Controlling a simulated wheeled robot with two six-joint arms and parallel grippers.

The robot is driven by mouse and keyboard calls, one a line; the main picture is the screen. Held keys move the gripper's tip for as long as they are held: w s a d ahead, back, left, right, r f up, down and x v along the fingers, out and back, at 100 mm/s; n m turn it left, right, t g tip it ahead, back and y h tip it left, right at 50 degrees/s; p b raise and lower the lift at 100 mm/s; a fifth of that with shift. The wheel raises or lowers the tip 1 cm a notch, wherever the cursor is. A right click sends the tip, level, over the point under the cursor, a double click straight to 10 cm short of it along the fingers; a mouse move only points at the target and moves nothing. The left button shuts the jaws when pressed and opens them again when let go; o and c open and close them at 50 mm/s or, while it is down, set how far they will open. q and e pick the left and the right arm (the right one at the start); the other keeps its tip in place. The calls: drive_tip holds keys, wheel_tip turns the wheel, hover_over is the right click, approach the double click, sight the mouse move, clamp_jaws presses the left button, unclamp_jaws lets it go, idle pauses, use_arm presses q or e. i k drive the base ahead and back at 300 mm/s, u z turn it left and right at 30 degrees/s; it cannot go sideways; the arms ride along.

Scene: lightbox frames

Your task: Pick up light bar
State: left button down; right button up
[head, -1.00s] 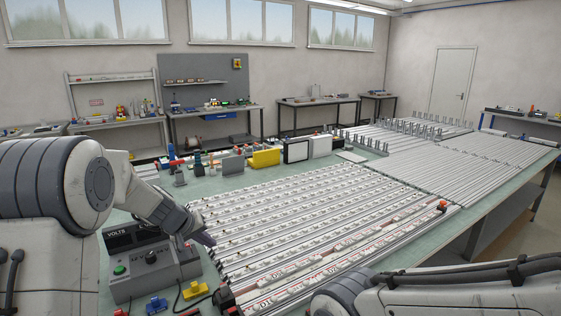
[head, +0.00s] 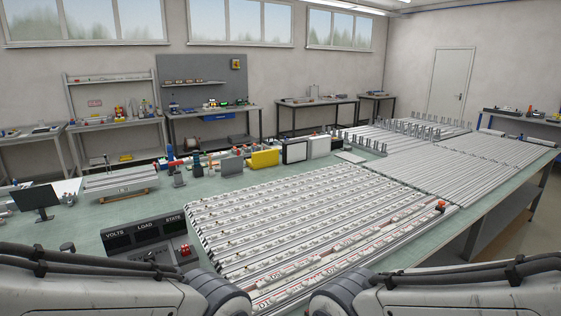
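Light bars (head: 320,225) lie side by side in a long flat array on the green table, with rows of small white modules along them. The nearest bars carry red markings. More plain bars (head: 480,160) lie at the far right part of the table. My two arms show only as links along the bottom edge, the left one at the lower left and the right one at the lower right. Neither gripper shows. No bar is seen held.
A power supply box (head: 147,235) with VOLTS, LOAD and STATE displays stands left of the bars. A dark small screen (head: 36,198) and a metal fixture (head: 120,182) stand further left. A yellow block (head: 264,158) and a dark-framed panel (head: 295,151) line the table's back edge.

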sight(269, 279)
drive_tip(key=z, duration=1.55)
drive_tip(key=i, duration=2.45)
drive_tip(key=u, duration=3.75)
